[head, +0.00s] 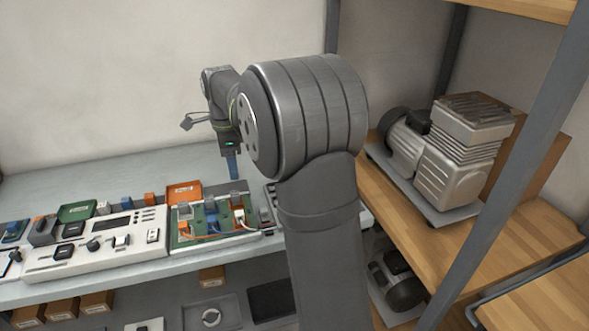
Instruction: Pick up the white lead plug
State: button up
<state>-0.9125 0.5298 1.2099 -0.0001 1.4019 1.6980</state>
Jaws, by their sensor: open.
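An open case with a green board (182,239) lies on the grey bench. A small white piece with a pale lead (240,218), which looks like the white lead plug, sits at the right part of the board. A blue part and orange leads lie to its left. My gripper (233,178) hangs pointing down above the right part of the case, apart from the plug. It is open, with nothing seen between its fingers. It is small here, and the gap between the fingers is hard to make out.
A white control panel (105,258) stands left of the case, with several small devices beyond. An orange box (184,192) is behind the case. A compressor (450,150) stands on the wooden shelf at right. The bench behind the case is mostly clear.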

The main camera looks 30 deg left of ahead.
aim_at(239, 213)
notch_tip(239, 213, down, 17)
jog(key=shift+f, duration=0.15)
dwell(0.8)
jog(key=c, duration=1.1)
